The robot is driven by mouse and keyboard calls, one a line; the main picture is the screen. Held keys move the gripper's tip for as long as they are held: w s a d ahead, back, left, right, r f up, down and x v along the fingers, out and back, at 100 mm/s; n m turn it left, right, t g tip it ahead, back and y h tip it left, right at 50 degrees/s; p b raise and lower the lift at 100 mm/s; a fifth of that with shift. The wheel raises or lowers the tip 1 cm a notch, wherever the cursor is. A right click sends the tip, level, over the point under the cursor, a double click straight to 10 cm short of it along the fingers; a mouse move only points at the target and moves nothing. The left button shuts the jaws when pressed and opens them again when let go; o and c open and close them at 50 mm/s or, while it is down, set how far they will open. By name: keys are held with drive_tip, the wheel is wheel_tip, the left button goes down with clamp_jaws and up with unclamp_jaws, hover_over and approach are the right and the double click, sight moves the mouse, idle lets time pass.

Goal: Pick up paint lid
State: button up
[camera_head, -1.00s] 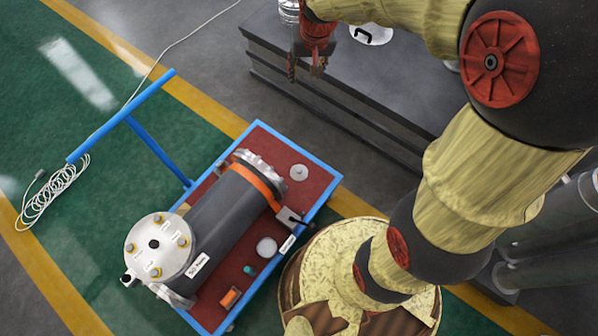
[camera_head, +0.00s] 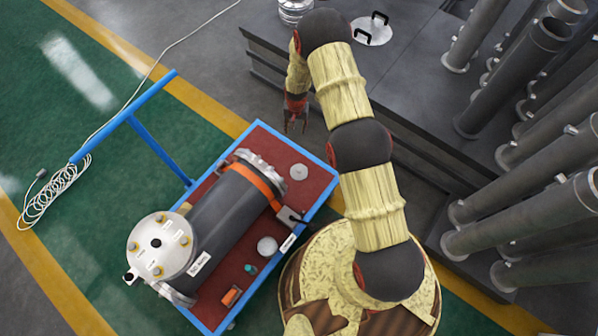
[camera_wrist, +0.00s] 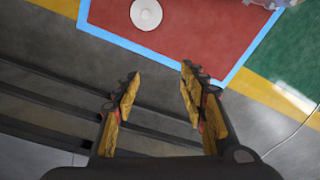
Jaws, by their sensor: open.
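A small pale round disc (camera_head: 299,172), which may be the paint lid, lies flat near the far right corner of the blue-edged cart's red top (camera_head: 318,183). A second pale round piece (camera_head: 267,246) lies lower on the same top; I cannot tell which is the lid. My gripper (camera_head: 296,127) is open and empty, beyond the cart's far edge, apart from both. In the wrist view my gripper (camera_wrist: 160,72) has its fingers spread over the gap between bench and cart.
A dark flanged cylinder (camera_head: 225,215) with an orange strap fills the cart's middle. An orange item (camera_head: 231,296) and a teal item (camera_head: 250,269) lie beside it. A grey bench (camera_head: 420,85) with a white handled disc (camera_head: 372,29) stands behind. Grey pipes (camera_head: 480,50) crowd the right.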

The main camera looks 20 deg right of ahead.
drive_tip(key=m+g, duration=0.1)
hover_over(299, 169)
drive_tip(key=f, duration=2.1)
drive_tip(key=shift+s+d, duration=0.15)
drive_tip(key=shift+d, duration=0.05)
drive_tip(key=shift+a+f+b, duration=0.15)
drive_tip(key=shift+f+b, duration=0.55)
drive_tip(key=shift+f, duration=0.65)
drive_tip(key=shift+a+f+b, duration=0.1)
drive_tip(key=shift+f+b, duration=0.6)
drive_tip(key=shift+f, duration=0.65)
drive_tip(key=shift+c, duration=1)
clamp_jaws()
